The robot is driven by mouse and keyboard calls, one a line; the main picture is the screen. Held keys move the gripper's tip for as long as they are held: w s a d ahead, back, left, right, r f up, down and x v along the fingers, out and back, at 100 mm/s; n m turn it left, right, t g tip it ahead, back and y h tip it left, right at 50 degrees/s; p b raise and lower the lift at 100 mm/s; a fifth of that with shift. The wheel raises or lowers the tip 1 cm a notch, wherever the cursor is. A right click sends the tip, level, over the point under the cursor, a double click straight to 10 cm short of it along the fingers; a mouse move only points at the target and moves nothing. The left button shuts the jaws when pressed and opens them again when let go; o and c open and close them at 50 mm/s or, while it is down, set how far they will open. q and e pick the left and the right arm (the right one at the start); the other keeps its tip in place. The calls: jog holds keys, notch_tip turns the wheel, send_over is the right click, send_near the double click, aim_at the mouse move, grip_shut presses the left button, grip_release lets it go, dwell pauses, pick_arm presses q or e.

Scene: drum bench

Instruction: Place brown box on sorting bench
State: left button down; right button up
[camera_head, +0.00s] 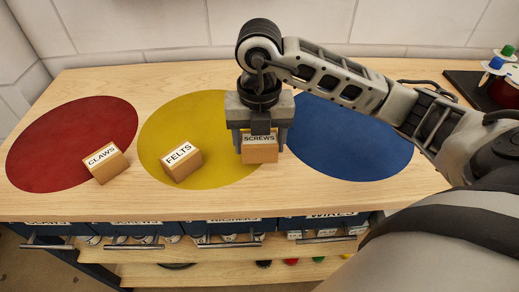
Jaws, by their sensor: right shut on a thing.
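My right gripper (259,140) points down and is shut on a brown box labelled SCREWS (260,153). The box is at the right edge of the yellow circle (205,107), near the blue circle. I cannot tell whether it touches the bench. A brown box labelled FELTS (181,162) sits on the yellow circle, left of the gripper. A brown box labelled CLAWS (106,163) sits at the lower right edge of the red circle (60,140). These lie on the wooden sorting bench (105,199). My left gripper is not in view.
The blue circle (350,140) is clear of boxes, though my right arm passes over it. A dark tray (465,84) with small coloured-topped items is at the far right. Labelled drawers with metal handles (228,241) run below the front edge. A tiled wall stands behind.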

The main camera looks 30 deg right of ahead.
aim_at(259, 152)
notch_tip(259, 152, down, 3)
jog(key=shift+s+r, duration=0.1)
jog(key=shift+r, duration=0.1)
jog(key=shift+f, duration=0.2)
